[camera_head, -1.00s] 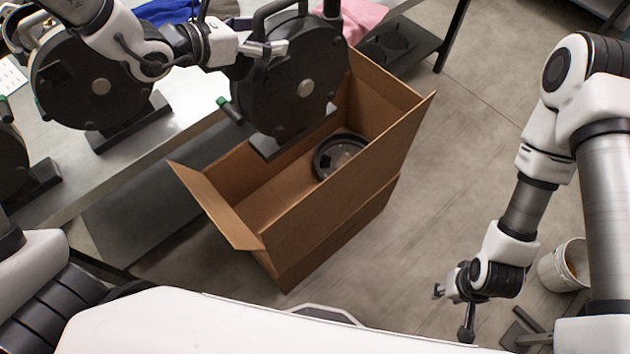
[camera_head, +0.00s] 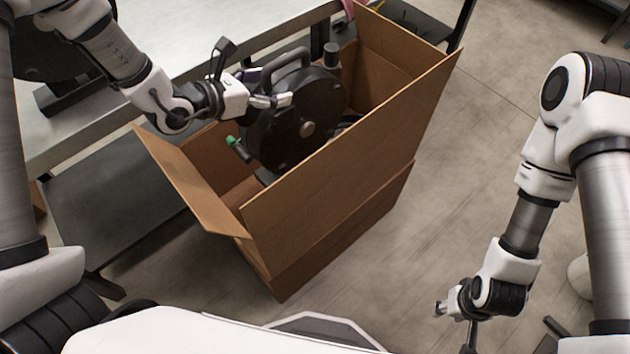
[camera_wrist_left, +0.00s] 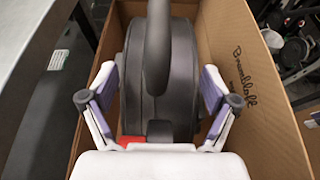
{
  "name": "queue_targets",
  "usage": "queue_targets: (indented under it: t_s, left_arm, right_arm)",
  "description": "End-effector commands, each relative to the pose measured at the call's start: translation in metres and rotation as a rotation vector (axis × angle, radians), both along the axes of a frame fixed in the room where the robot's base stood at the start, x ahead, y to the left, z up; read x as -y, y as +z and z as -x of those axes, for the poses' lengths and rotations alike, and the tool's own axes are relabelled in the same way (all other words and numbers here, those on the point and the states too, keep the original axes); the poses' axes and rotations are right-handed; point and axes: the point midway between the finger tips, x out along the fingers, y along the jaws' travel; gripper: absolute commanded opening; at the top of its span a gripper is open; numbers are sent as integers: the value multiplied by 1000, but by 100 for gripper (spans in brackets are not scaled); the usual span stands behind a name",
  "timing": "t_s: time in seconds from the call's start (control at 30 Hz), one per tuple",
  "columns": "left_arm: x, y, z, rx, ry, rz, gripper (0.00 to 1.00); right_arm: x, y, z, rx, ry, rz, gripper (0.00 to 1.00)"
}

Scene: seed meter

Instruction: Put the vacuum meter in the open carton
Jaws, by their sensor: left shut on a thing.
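The vacuum meter (camera_head: 285,132), a dark round drum with a top handle and a green-tipped knob, is upright inside the open carton (camera_head: 330,205), its lower part hidden by the near wall. Whether it touches the carton floor cannot be seen. My left gripper (camera_head: 268,101) is shut on the meter near its handle. In the left wrist view, the fingers flank the meter (camera_wrist_left: 160,85), with the carton wall (camera_wrist_left: 245,75) to the right. My right gripper (camera_head: 455,318) is empty and open, low over the floor, right of the carton.
A metal table (camera_head: 215,35) runs along the upper left, with a dark lower shelf (camera_head: 115,205). Another dark meter (camera_head: 60,60) stands on it. The carton's left flap (camera_head: 185,180) leans outward. The floor (camera_head: 480,150) right of the carton is clear.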

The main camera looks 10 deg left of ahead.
Motion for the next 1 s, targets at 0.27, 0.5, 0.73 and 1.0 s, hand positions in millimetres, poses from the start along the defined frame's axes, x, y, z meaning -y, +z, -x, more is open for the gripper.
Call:
queue_targets:
  t_s: [0.27,0.5,0.73,1.0]
  left_arm:
    - [0,-43,-1,4,1,1,18]
    - [0,-71,0,5,0,1,18]
    - [0,-101,-1,6,0,2,18]
    - [0,-103,-1,8,1,1,18]
  right_arm:
    - [0,1,0,0,0,0,40]
    - [0,2,0,0,0,0,40]
    - [0,3,0,0,0,0,40]
    - [0,2,0,0,0,0,40]
